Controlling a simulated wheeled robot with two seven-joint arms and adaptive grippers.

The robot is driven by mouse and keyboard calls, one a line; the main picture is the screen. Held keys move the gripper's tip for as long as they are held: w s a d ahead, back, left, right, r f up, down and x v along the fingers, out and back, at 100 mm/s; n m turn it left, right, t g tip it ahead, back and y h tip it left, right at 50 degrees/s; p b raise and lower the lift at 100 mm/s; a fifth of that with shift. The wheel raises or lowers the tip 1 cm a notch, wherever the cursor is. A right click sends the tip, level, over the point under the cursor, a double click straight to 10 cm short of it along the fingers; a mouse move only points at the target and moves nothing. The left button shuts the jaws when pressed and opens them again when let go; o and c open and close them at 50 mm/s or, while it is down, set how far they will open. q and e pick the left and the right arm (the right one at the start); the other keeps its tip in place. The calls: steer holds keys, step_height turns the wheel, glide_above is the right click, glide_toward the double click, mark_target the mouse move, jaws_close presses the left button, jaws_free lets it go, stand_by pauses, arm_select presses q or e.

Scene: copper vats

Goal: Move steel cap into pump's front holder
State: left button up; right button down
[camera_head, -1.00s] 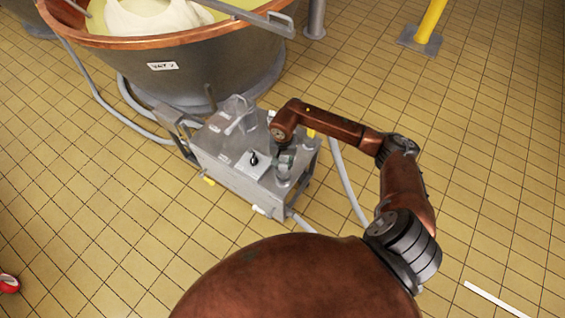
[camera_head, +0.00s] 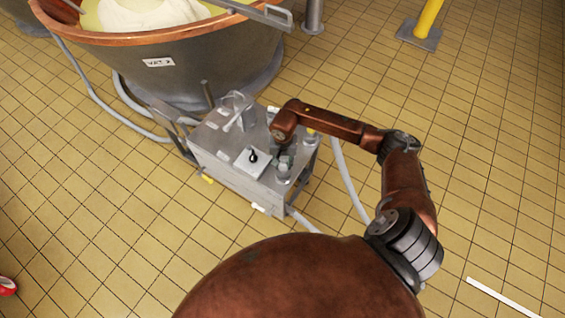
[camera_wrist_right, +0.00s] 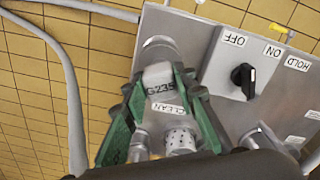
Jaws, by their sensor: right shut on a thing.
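The pump (camera_head: 222,165) is a grey steel box on a low frame in front of the vat. My right gripper (camera_wrist_right: 163,85), with green fingers, is over the pump's near right end. A perforated steel cylinder (camera_wrist_right: 180,141) sits beside a CLEAN label. I cannot tell which fitting is the front holder. My left gripper is out of view.
A copper-rimmed vat (camera_head: 150,42) stands behind the pump. Grey hoses (camera_head: 345,180) run over the tiled floor around it. A yellow post (camera_head: 428,18) stands at the back right. The floor right of the pump is mostly clear.

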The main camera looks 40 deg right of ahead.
steer(key=shift+f+b, duration=0.65)
steer(key=shift+f, duration=0.15)
stand_by(0.6)
steer(key=c, duration=1.5)
jaws_free()
step_height(320, 180, up, 12)
